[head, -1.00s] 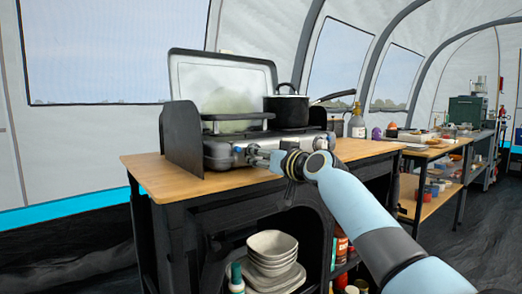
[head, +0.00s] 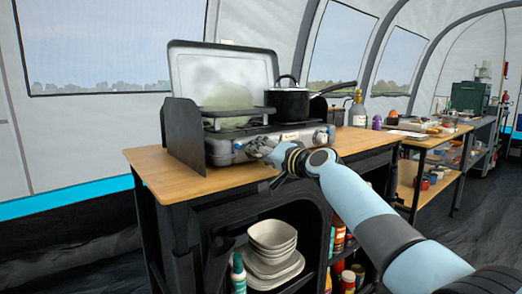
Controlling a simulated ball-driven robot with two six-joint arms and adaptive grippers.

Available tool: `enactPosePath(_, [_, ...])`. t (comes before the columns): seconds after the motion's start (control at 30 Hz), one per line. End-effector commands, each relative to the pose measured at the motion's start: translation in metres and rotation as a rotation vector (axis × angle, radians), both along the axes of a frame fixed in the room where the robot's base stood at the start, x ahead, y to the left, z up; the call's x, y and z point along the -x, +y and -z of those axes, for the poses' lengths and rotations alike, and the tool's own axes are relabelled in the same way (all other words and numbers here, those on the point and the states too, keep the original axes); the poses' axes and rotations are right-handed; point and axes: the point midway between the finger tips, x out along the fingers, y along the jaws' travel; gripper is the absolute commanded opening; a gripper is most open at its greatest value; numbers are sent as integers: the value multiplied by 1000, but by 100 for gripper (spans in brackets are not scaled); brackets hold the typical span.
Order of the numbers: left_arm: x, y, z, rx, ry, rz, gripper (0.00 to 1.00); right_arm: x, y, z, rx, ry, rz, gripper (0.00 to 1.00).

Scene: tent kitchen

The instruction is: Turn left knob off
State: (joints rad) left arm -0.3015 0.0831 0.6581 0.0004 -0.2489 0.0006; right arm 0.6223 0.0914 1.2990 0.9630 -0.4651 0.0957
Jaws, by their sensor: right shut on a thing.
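The camping stove (head: 222,152) stands on the wooden counter with its lid up. My right gripper (head: 255,148) reaches in from the right to the left part of the stove's front panel. It is shut on the left knob, which its fingers largely hide, so I cannot tell the knob's angle. The right knob (head: 320,138) is uncovered, to the right of my gripper. My left gripper is not in view.
The counter's left front (head: 170,172) is bare. Plates (head: 272,238) and bottles fill the shelf below. More tables stand at the right.

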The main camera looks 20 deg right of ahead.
Motion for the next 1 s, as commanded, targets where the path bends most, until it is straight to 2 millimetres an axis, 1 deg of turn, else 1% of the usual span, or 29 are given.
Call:
enactPosePath(0.17, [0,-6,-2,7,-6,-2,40,0,0,1,-39,17,1,0])
enactPosePath(0.67, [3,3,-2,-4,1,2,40,0,0,2,-55,22,0,0])
enactPosePath(0.7, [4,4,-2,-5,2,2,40,0,0,2,-55,22,0,38])
enactPosePath(0.73, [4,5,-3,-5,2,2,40,0,0,1,-55,22,0,42])
enactPosePath(0.9, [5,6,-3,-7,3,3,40,0,0,1,-54,22,0,42])
enactPosePath(1.0, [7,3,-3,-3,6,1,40,1,-1,1,-53,20,0,42])
